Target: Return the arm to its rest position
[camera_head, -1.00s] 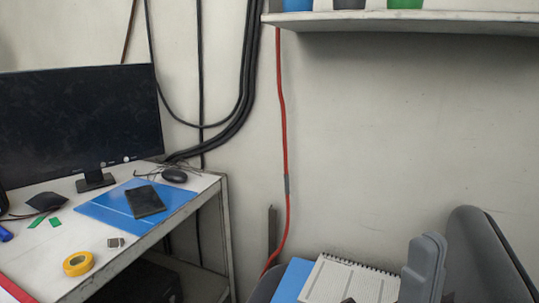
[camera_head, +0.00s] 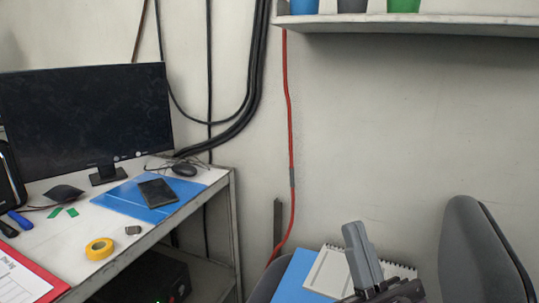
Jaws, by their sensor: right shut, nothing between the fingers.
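My right gripper (camera_head: 358,235) shows at the bottom, right of centre. Its grey fingers are shut with nothing between them and point up, tilted slightly left. The dark part below them is cut off by the lower picture edge. It is in front of a spiral notebook (camera_head: 326,272) and hides part of it. I cannot tell whether it touches the notebook. My left gripper is not in view.
A grey chair back (camera_head: 470,245) stands close on the right of the gripper. A blue folder (camera_head: 298,275) lies by the notebook. The desk (camera_head: 150,240) with monitor (camera_head: 85,120) is at left. A shelf (camera_head: 420,24) is above; the wall between is clear.

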